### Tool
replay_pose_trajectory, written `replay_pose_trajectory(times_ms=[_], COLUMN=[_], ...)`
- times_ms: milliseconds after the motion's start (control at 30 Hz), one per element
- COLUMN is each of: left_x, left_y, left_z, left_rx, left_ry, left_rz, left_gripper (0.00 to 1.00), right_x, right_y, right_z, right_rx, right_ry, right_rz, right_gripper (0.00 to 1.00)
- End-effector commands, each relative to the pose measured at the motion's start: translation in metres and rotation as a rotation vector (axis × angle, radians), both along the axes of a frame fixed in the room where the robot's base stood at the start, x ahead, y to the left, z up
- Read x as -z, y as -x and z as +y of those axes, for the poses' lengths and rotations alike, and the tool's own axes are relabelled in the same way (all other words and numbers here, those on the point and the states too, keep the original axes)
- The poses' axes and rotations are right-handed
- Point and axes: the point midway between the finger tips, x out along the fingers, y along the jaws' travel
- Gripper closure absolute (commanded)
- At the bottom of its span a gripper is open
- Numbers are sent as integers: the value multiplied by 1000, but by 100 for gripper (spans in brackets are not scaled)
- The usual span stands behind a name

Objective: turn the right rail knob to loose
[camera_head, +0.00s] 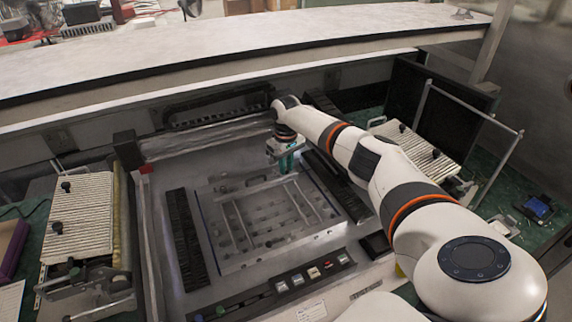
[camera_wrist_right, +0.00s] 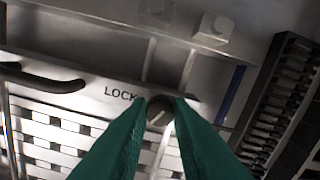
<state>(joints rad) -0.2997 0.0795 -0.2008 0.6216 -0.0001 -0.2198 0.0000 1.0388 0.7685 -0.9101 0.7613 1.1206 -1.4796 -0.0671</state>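The rail knob (camera_wrist_right: 160,112) is a small round grey knob with a pale line across it, on a metal plate beside the printed word LOCK. My right gripper (camera_wrist_right: 162,103) has green fingers, with one tip on each side of the knob. The tips cover the knob's edges, so I cannot tell whether they touch it. In the head view my right gripper (camera_head: 287,160) points down at the far edge of the metal frame (camera_head: 235,262), and the knob is too small to make out there. My left gripper is not in view.
Black toothed strips (camera_head: 184,235) flank the frame. A row of buttons (camera_head: 313,272) lies in front. Ribbed plates stand at left (camera_head: 80,220) and right (camera_head: 415,148). In the wrist view a black handle (camera_wrist_right: 42,79) is left of the knob.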

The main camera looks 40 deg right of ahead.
Motion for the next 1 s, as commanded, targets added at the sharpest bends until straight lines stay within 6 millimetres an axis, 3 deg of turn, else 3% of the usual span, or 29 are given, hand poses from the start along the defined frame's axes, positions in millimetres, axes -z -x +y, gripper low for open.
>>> replay_pose_trajectory(times_ms=[67, 467, 1000], left_x=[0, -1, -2], left_y=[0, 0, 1], left_z=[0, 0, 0], left_rx=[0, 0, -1], left_ry=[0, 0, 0], left_rz=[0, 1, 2], left_gripper=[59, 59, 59], right_x=[0, -1, -1], right_y=[0, 0, 0], right_z=[0, 0, 0], right_rx=[0, -67, -516], right_ry=[0, -1, 0], right_rz=[0, 0, -2], right_gripper=[100, 100, 100])
